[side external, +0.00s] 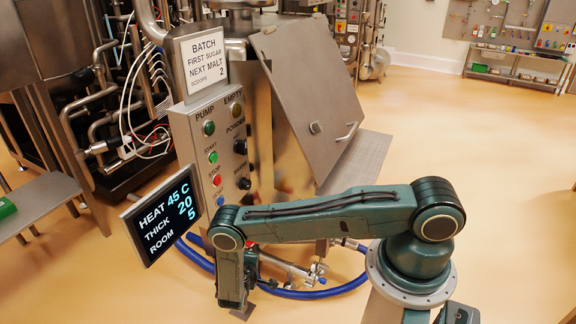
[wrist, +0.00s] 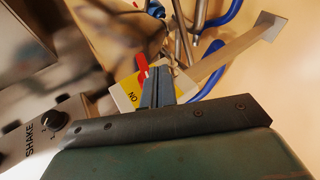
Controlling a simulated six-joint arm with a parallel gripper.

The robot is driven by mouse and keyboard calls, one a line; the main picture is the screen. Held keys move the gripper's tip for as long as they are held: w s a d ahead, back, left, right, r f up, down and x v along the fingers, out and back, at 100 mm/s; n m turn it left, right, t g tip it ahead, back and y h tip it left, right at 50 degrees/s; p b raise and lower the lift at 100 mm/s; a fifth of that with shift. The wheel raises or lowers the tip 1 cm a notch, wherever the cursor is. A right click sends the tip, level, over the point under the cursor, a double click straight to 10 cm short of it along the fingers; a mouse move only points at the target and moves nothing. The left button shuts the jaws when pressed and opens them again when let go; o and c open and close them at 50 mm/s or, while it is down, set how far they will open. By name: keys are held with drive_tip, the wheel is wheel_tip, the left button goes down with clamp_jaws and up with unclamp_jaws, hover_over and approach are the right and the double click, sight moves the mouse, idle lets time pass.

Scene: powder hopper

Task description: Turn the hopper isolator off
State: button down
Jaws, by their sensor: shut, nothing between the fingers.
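My gripper (wrist: 157,74) is shut and empty. Its fingertips appear just right of the red handle and overlap the plate; I cannot tell whether they touch it. The fingers hide part of the plate, and no OFF mark is readable. In the side view my wrist hangs low in front of the hopper's (side external: 292,130) base, and the isolator is mostly hidden there.
A control panel (side external: 203,150) with buttons and knobs stands above my wrist, and its SHAKE knob (wrist: 55,121) is at left in the wrist view. A screen (side external: 163,217) juts out left. Blue hoses (side external: 330,291) and a metal leg (wrist: 228,55) are close by. Open floor lies right.

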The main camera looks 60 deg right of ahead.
drive_tip(key=s+d+f+g+y, duration=0.3)
drive_tip(key=s+d+f+y, duration=0.15)
drive_tip(key=y, duration=0.45)
drive_tip(key=d+r+m+t+y, duration=0.2)
drive_tip(key=r+t, duration=0.2)
drive_tip(key=r, duration=0.5)
drive_tip(key=w+d+r+m+t+y, duration=0.1)
drive_tip(key=r+t, duration=0.3)
drive_tip(key=r, duration=0.5)
drive_tip(key=shift+w+d+m+y, duration=0.3)
drive_tip(key=shift+d+m+y, duration=0.4)
drive_tip(key=shift+d+m, duration=0.15)
drive_tip(key=s+f+x, duration=0.1)
drive_tip(key=s+x, duration=0.1)
drive_tip(key=x, duration=1)
drive_tip(key=shift+w+a+f, duration=0.35)
drive_tip(key=shift+a+f, duration=0.15)
drive_tip(key=shift+f, duration=0.15)
